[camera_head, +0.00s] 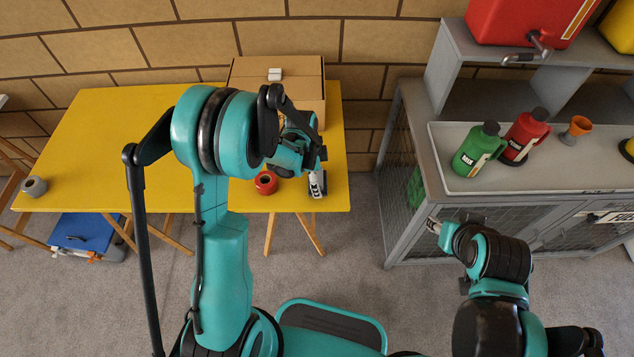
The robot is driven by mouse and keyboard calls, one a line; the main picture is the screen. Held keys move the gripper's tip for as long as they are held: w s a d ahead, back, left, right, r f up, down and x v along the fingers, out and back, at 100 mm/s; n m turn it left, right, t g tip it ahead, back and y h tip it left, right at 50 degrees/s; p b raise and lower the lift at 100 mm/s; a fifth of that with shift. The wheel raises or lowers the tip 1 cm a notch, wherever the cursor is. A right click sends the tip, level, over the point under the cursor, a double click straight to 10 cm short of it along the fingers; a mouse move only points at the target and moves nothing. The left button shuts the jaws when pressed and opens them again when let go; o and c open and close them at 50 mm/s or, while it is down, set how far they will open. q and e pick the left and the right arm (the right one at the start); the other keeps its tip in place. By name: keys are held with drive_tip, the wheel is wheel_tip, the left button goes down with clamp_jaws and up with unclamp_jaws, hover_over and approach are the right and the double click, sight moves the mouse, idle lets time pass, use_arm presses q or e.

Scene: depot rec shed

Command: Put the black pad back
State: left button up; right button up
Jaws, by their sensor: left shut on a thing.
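My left gripper (316,182) is over the front right part of the yellow table (110,125), pointing down near its front edge. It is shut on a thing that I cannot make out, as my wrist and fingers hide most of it. I cannot pick out the black pad for certain. A dark round base (514,159) shows under the red bottle (527,134) on the right-hand bench. My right gripper (434,226) is low in front of that bench, apart from everything; its finger gap is too small to read.
A red tape roll (265,182) lies just left of my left gripper. A cardboard box (300,92) stands behind it. A grey roll (34,187) is at the table's left end.

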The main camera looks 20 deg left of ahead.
use_arm(q)
drive_tip(key=shift+f, duration=0.5)
drive_tip(key=shift+r, duration=0.1)
drive_tip(key=shift+f, duration=0.2)
drive_tip(key=o, duration=1.1)
drive_tip(key=shift+r, duration=0.1)
